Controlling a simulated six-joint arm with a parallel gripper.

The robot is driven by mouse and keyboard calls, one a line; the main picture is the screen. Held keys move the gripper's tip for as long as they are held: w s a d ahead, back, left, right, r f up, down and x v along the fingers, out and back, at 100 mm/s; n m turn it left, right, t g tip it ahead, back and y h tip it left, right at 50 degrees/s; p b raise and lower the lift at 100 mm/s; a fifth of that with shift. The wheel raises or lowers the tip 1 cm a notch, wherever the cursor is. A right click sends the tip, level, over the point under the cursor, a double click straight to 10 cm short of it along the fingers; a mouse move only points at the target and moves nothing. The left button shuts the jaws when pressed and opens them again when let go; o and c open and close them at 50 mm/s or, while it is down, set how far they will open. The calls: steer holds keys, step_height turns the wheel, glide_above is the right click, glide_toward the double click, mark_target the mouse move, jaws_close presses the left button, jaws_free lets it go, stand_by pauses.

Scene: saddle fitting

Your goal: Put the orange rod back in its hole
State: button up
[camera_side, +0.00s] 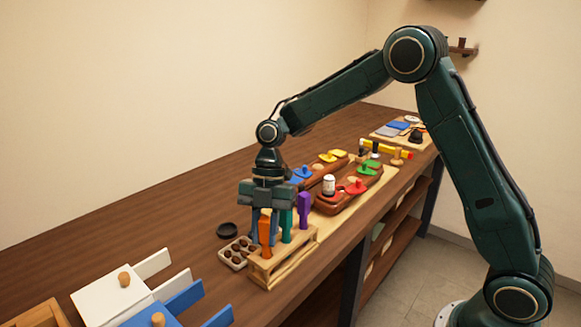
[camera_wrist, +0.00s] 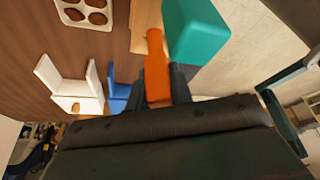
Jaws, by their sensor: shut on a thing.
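The orange rod (camera_side: 265,230) is upright between the fingers of my gripper (camera_side: 263,238), which is shut on it. It also shows in the wrist view (camera_wrist: 156,68), with a dark finger on each side. The rod is at the left end of the wooden rack (camera_side: 290,262). I cannot tell whether its lower end is in a hole or just above it. The teal rod (camera_side: 286,224) and the purple rod (camera_side: 304,208) stand in the rack to the right. The teal one is close beside my gripper in the wrist view (camera_wrist: 195,30). The hole for the orange rod is hidden.
White (camera_side: 110,300) and blue (camera_side: 170,305) pieces with knobs are at the front left. Wooden trays with coloured knobbed pieces (camera_side: 350,190) lie behind.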

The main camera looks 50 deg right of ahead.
steer(key=o, duration=0.9)
steer(key=shift+r, duration=0.15)
steer(key=shift+v, duration=5.85)
steer(key=shift+d, duration=0.15)
